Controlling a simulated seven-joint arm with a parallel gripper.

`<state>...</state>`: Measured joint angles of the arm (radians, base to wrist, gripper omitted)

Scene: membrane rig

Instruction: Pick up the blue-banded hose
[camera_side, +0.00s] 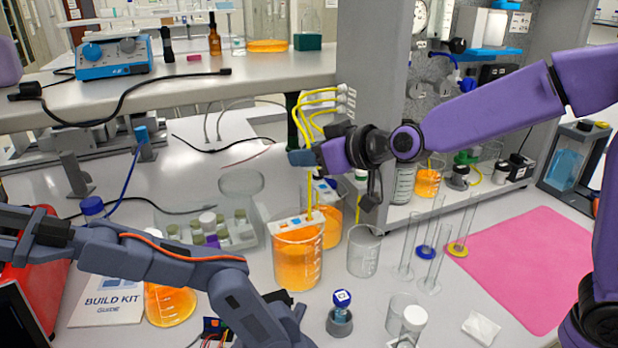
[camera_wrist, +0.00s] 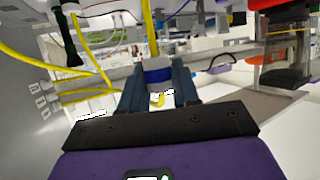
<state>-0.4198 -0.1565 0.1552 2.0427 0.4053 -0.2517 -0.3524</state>
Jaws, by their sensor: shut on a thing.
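My gripper (camera_side: 301,157) is shut on the blue-banded hose. In the wrist view the blue band (camera_wrist: 158,70) sits between the two fingers of my gripper (camera_wrist: 158,80), and the yellow hose (camera_wrist: 150,32) rises above it. In the side view the yellow hose (camera_side: 309,190) hangs below the fingers towards a beaker of orange liquid (camera_side: 298,262). The fingers hide the band there, and I cannot tell whether the hose's lower end is in the liquid.
Other yellow hoses (camera_side: 318,98) loop from white connectors (camera_side: 346,100) on the grey panel, close to my gripper. An empty beaker (camera_side: 363,253) and thin glass cylinders (camera_side: 433,262) stand right of the orange beaker. A grey-blue arm (camera_side: 165,262) crosses the lower left. A pink mat (camera_side: 530,265) lies clear.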

